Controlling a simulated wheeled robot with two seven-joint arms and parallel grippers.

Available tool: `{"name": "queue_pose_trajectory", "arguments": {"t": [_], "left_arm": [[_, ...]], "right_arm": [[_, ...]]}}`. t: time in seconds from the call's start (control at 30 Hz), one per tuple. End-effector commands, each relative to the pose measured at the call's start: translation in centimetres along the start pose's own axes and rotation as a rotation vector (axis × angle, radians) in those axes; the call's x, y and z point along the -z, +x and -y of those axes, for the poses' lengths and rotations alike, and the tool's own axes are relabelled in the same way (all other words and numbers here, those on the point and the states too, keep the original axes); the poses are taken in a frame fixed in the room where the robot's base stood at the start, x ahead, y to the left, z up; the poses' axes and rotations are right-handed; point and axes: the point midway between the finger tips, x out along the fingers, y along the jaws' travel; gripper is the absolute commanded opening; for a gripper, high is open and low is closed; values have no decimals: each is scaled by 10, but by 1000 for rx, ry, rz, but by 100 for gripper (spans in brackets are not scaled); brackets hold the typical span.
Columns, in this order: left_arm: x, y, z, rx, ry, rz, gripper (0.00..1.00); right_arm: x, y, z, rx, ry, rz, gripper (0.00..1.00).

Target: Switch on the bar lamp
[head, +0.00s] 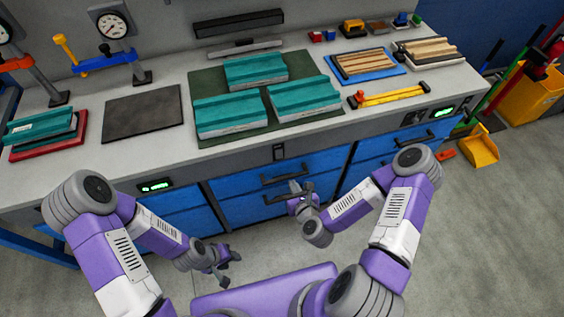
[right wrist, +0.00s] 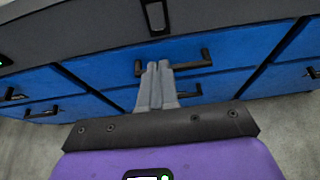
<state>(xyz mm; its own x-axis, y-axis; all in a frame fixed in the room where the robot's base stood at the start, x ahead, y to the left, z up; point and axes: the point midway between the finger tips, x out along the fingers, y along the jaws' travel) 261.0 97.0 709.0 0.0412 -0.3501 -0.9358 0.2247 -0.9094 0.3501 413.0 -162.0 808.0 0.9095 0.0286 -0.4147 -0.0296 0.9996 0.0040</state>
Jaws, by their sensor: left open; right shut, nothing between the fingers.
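A dark bar (head: 238,22), which looks like the bar lamp, is mounted on the back wall above the bench and shows no glow. A small black-framed plate (head: 278,152), perhaps its switch, sits on the bench's front edge. It also shows at the top of the right wrist view (right wrist: 155,15); its position is unclear. My right gripper (head: 297,187) is shut and empty, below that plate and in front of the blue drawers. Its closed fingers (right wrist: 157,70) point toward the bench front in the right wrist view. My left gripper (head: 230,267) is open and empty, low at the left, away from the bench.
Blue drawers (head: 240,207) with protruding black handles (head: 282,178) lie under the bench edge. Teal panels (head: 255,70) rest on a dark green mat (head: 206,82). Green-lit displays (head: 155,186) are set in the bench front. The floor at right (head: 500,230) is mostly clear.

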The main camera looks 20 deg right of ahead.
Motion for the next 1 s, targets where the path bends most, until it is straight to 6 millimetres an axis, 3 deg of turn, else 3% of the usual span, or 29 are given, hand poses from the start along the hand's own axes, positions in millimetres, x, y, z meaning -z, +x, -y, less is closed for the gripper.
{"name": "queue_pose_trajectory", "arguments": {"t": [0.33,0.67,1.0], "left_arm": [[0,7,3,0,0,0,43],[2,43,16,0,0,0,43],[2,52,20,0,0,0,43]], "right_arm": [[2,5,0,-1,-6,1,0],[4,27,0,-1,-8,2,0],[2,96,-1,-1,-6,1,0]]}}
